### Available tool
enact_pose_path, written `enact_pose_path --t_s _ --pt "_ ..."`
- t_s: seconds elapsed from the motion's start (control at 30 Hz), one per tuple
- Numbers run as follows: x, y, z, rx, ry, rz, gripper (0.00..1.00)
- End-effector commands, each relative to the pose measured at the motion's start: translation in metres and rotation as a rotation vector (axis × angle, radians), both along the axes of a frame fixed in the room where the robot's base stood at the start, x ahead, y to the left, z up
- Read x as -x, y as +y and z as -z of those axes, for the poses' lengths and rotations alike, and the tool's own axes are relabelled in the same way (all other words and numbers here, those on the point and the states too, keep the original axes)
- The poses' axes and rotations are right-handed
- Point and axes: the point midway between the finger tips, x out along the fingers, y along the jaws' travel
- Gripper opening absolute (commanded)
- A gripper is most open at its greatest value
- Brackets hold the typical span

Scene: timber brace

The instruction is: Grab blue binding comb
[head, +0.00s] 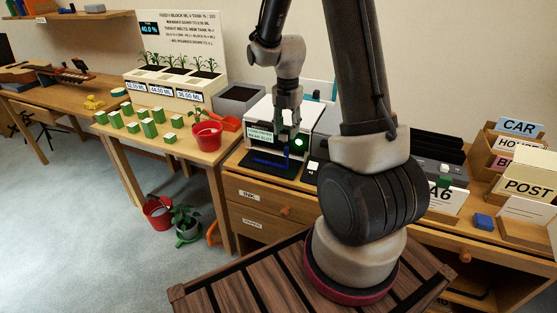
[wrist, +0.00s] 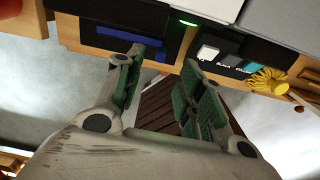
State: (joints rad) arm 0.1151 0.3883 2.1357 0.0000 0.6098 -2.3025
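A long blue bar, which looks like the blue binding comb (wrist: 122,34), lies on a black tray (wrist: 88,33) in the wrist view. In the head view the blue comb (head: 268,161) lies on the dark tray in front of the white machine. My gripper (wrist: 163,62) is open, with its green-padded fingers apart and nothing seen between them. The comb is ahead of the fingers, mostly left of the gap. In the head view my gripper (head: 289,140) hangs over the machine's front, and its tips are hard to make out there.
A white machine (head: 262,126) with a green light stands behind the tray. White, grey and teal blocks (wrist: 231,60) and a yellow spiky item (wrist: 268,81) lie to the right in the wrist view. A red pot (head: 207,136) stands on the left table.

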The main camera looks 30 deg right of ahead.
Motion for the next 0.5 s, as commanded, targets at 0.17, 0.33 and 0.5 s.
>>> enact_pose_path --t_s 0.17,0.33,0.5 --pt "-0.002 -0.001 0.022 -0.002 0.011 -0.052 0.38" --pt "-0.001 -0.001 0.043 -0.001 0.011 -0.051 0.38" --pt "0.003 0.000 0.070 -0.001 0.012 -0.050 0.38"
